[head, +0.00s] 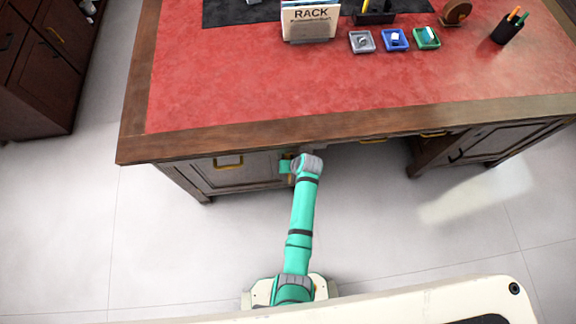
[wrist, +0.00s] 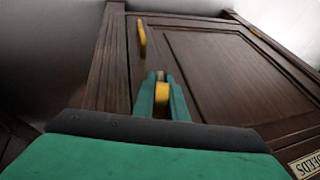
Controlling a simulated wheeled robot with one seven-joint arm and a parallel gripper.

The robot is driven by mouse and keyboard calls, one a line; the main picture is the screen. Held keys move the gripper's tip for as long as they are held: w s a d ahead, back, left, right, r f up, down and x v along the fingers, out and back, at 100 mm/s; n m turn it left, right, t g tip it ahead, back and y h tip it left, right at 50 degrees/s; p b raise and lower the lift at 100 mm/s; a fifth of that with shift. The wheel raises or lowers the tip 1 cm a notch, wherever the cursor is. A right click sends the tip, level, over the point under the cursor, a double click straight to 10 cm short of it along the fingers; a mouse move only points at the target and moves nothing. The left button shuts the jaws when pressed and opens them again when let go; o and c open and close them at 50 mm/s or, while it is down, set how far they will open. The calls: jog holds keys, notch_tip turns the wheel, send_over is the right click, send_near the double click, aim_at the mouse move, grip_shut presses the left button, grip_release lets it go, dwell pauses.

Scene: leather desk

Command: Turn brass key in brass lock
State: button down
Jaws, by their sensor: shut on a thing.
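In the wrist view my gripper (wrist: 162,97) is shut on the brass key (wrist: 162,92), whose rounded bow shows between the two green fingers. The key points toward the dark wooden door (wrist: 215,75) of the desk. The brass lock is hidden behind the fingers and key, so I cannot tell how far the key sits in it. In the head view my gripper (head: 287,167) is at the desk front below the top's edge, partly hidden by my wrist; the key cannot be made out there.
A brass handle (wrist: 141,38) is on the door beyond the key, and a nameplate (wrist: 305,165) is at lower right. The red-topped desk (head: 240,90) overhangs my gripper. Trays, a rack box (head: 309,22) and a pen cup (head: 508,30) stand on it. The knee space lies to the right.

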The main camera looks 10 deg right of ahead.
jog(key=y, duration=0.1)
jog(key=a+y, duration=0.1)
jog(key=shift+r+m+y, duration=0.2)
jog(key=shift+m+y, duration=0.1)
jog(key=shift+y, duration=0.1)
dwell(0.4)
jog(key=shift+a+r+m+y, duration=0.15)
jog(key=shift+a+y, duration=0.05)
jog(key=shift+y, duration=0.5)
jog(key=shift+a+r+m+y, duration=0.15)
jog(key=shift+a+y, duration=0.05)
jog(key=shift+y, duration=0.5)
